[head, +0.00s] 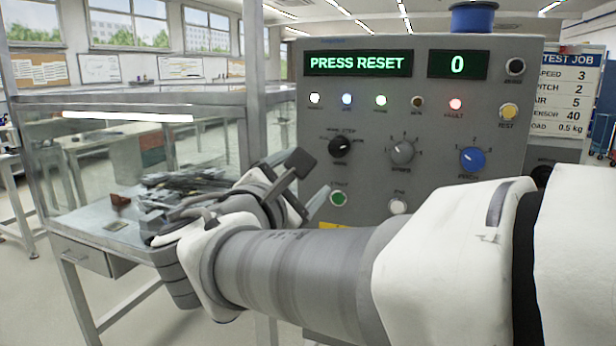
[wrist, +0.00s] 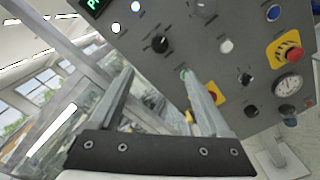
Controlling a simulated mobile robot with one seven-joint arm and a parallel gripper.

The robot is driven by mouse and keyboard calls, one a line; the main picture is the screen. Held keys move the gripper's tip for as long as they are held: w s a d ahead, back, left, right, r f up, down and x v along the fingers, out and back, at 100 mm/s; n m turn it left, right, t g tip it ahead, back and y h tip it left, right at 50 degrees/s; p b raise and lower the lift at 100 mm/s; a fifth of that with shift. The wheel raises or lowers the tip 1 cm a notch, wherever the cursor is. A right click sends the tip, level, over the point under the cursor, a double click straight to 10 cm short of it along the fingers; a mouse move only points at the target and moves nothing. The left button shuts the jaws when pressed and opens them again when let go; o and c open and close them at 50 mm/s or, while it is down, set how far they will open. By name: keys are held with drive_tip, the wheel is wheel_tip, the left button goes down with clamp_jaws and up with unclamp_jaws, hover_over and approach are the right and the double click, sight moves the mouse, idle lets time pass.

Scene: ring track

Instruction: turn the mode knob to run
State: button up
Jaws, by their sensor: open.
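The mode knob (head: 340,146) is a black round knob on the grey control panel, left of the grey speed knob, with small labels around it. I cannot read its setting for sure. It also shows in the wrist view (wrist: 160,44), beyond the fingertips. My gripper (head: 311,181) is in front of the panel's left part, just below and left of the mode knob. In the wrist view my gripper (wrist: 158,74) has its two fingers spread wide with nothing between them. The fingers appear apart from the knob.
The display (head: 358,63) reads PRESS RESET, and the red fault lamp (head: 456,104) is lit. A blue knob (head: 472,159), a green button (head: 338,198) and a white button (head: 398,206) are nearby. A glass-walled bench (head: 95,238) stands left. A red emergency button (wrist: 293,53) shows.

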drive_tip(key=shift+s+a, duration=0.15)
drive_tip(key=shift+s, duration=0.25)
drive_tip(key=s+d+f+m+g+h, duration=0.1)
drive_tip(key=s+d+f+m+g, duration=0.35)
drive_tip(key=d, duration=0.35)
drive_tip(key=s+d+f+m+g, duration=0.35)
drive_tip(key=d+f+m, duration=0.2)
drive_tip(key=d, duration=0.25)
drive_tip(key=s+f+m+g+y, duration=0.3)
drive_tip(key=s+f+m+y, duration=0.4)
drive_tip(key=s+f+m, duration=0.4)
wheel_tip(320, 180, up, 17)
drive_tip(key=a+m+p, duration=0.1)
drive_tip(key=p, duration=1.5)
drive_tip(key=shift+w+r+m+p, duration=0.15)
drive_tip(key=shift+w+m+p, duration=0.15)
